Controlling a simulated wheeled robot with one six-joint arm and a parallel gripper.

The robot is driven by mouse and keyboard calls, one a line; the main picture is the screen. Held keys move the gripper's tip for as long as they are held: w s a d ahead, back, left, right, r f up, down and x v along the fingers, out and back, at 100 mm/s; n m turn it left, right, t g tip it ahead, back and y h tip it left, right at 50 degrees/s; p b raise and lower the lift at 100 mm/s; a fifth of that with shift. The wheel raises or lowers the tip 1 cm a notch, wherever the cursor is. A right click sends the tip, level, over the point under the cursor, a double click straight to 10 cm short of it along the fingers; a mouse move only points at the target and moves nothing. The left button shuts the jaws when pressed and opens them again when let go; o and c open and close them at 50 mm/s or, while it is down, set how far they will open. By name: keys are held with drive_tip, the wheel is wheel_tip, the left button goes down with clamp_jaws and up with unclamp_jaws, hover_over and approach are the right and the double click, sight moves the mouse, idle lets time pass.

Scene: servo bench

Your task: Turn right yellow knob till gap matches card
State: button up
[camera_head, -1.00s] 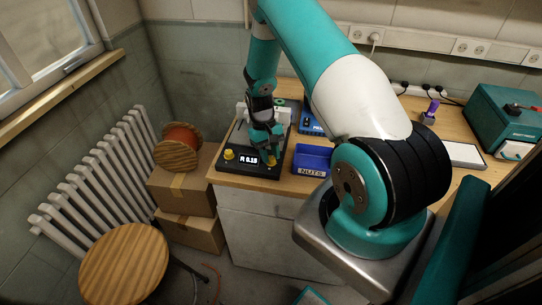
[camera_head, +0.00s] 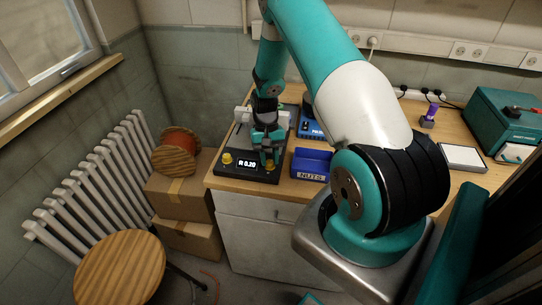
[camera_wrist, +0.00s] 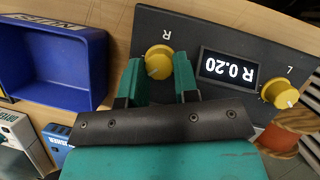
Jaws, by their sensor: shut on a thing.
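The right yellow knob (camera_wrist: 158,62), marked R, sits on a black control panel (camera_wrist: 185,30) in the wrist view. My gripper (camera_wrist: 158,72) has its two teal fingers on either side of this knob and is shut on it. In the head view my gripper (camera_head: 267,157) reaches down to the panel's right side and partly covers the knob. The display (camera_head: 247,163) reads R 0.20, upside down in the wrist view. The left yellow knob (camera_wrist: 281,92), marked L, is free. My arm hides much of the device behind the panel. I cannot make out the card or the gap.
A blue bin (camera_head: 311,164) labelled NUTS stands just right of the panel. A blue box (camera_head: 311,124) is behind it. A white pad (camera_head: 462,157), a purple-handled tool (camera_head: 431,112) and a teal machine (camera_head: 502,115) are farther right. The bench's left edge is close to the panel.

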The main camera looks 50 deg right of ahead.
drive_tip(key=o, duration=0.9)
drive_tip(key=shift+w+r, duration=0.1)
drive_tip(key=shift+w, duration=0.05)
drive_tip(key=shift+a, duration=0.1)
drive_tip(key=p+v, duration=0.4)
drive_tip(key=v, duration=0.4)
drive_tip(key=shift+p, duration=0.35)
